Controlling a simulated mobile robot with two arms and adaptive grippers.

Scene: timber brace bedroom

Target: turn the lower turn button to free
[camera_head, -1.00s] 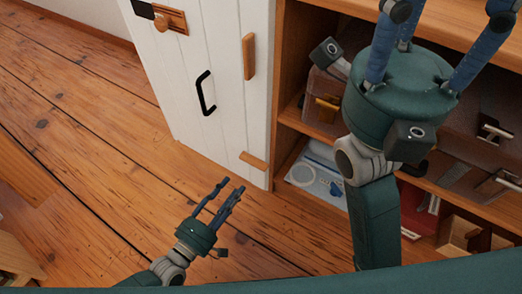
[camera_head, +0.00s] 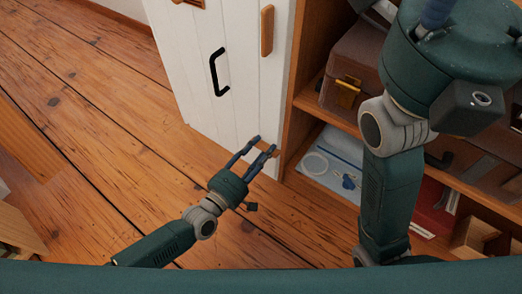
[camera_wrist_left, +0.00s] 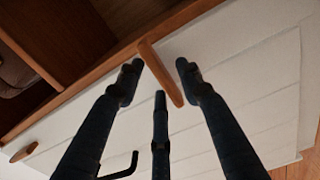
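The lower turn button (camera_wrist_left: 160,72) is a wooden bar near the bottom of the white cupboard door (camera_head: 215,110). In the left wrist view it reaches from the brown cupboard edge across onto the white door. In the head view my left fingers partly hide it. My left gripper (camera_head: 264,145) is open at the button, with fingertips on either side of it in the wrist view; I cannot tell whether they touch it. The upper turn button (camera_head: 267,31) stands upright above.
A black door handle (camera_head: 218,73) sticks out left of the turn buttons. Open shelves at the right hold a brown case (camera_head: 352,68), a blue-white sheet (camera_head: 333,160) and a red item (camera_head: 433,208). The plank floor (camera_head: 90,130) at the left is mostly clear.

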